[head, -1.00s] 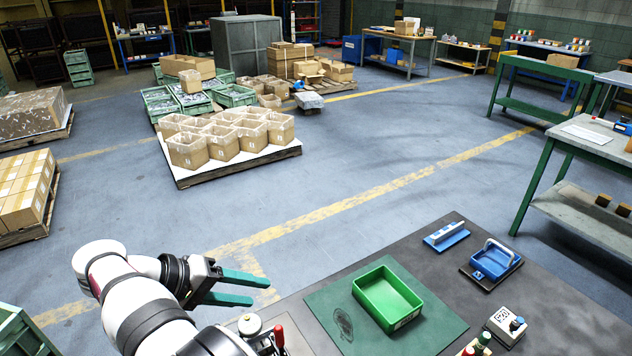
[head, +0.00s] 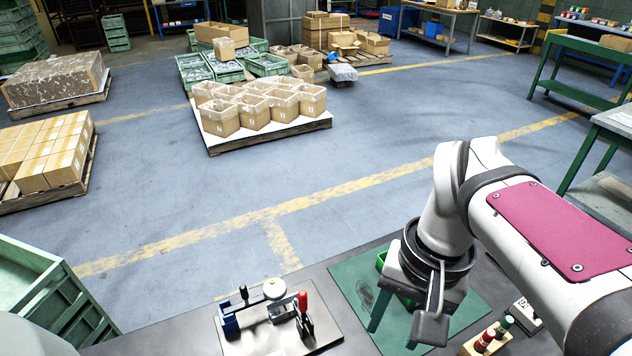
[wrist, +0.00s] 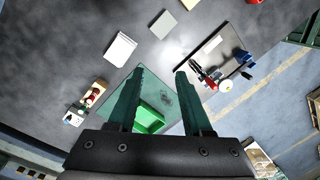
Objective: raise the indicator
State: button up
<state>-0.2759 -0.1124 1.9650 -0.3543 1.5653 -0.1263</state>
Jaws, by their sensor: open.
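The indicator is probably the round pale dial (head: 273,288) on an arm of the fixture in the head view. The arm looks low, close to level, with a black knob (head: 243,291) and blue bracket (head: 229,320) at its left. A red-handled clamp (head: 302,301) stands to its right, its handle upright. The dial also shows in the wrist view (wrist: 227,86). My gripper (head: 396,328) is open, fingers pointing down over the green mat, right of the fixture and apart from it. In the wrist view my gripper (wrist: 160,72) has nothing between its fingertips.
A green tray (wrist: 151,119) sits on the green mat (head: 349,281), partly hidden by my gripper. A wooden rack with small bottles (head: 487,338) stands right of it. A white pad (wrist: 120,48) and a grey square (wrist: 163,24) lie on the table. Space between gripper and fixture looks clear.

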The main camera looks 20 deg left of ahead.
jog(key=w+a+r+n, duration=0.1)
jog(key=w+a+n, duration=0.2)
jog(key=w+a, duration=0.4)
jog(key=n+h, duration=0.1)
jog(key=n, duration=0.4)
send_near(243, 286)
jog(key=shift+t, duration=0.3)
jog(key=f, duration=1)
jog(key=shift+s+f, duration=0.25)
jog(key=shift+s, duration=0.1)
grip_shut()
